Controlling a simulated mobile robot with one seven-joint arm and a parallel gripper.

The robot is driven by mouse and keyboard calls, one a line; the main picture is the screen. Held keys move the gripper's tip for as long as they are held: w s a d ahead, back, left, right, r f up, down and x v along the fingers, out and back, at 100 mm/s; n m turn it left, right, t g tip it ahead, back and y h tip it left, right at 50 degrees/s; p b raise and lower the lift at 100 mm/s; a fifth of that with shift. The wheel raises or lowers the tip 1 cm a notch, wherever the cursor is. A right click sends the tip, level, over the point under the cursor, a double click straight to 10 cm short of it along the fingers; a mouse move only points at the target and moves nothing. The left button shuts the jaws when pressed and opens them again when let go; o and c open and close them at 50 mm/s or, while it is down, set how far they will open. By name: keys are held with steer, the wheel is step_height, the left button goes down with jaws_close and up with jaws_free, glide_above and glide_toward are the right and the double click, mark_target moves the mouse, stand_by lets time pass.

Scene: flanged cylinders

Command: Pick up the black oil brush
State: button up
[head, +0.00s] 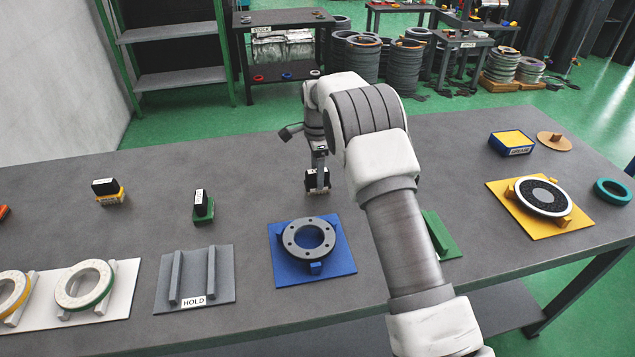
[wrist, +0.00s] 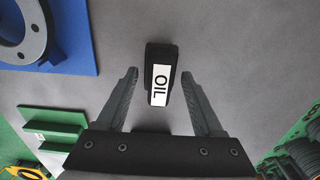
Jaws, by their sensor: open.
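The black oil brush (wrist: 160,72) is a dark block with a white OIL label, standing on the grey table. In the head view the brush (head: 310,183) shows beneath the end of my arm, partly covered by it. My gripper (wrist: 160,76) is open, with one finger on each side of the brush and a visible gap on both sides. In the head view my gripper (head: 319,176) points down at the brush, behind the blue plate. I cannot tell exactly how far the fingertips reach down beside it.
A blue plate with a grey flanged ring (head: 291,250) lies in front of the brush. A green fixture (head: 437,235) is partly behind my arm. Two more black-topped blocks, yellow-based (head: 106,188) and green-based (head: 201,205), stand left. The table around the brush is clear.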

jaws_close()
stand_by(0.3)
stand_by(0.3)
steer(key=shift+r, duration=0.45)
step_height(320, 180, up, 4)
steer(key=shift+d+f, duration=0.15)
steer(key=shift+f, duration=0.05)
steer(key=s+d+r, duration=0.6)
steer(key=s+d, duration=0.2)
steer(key=shift+r, duration=0.25)
steer(key=c, duration=0.7)
jaws_free()
jaws_close()
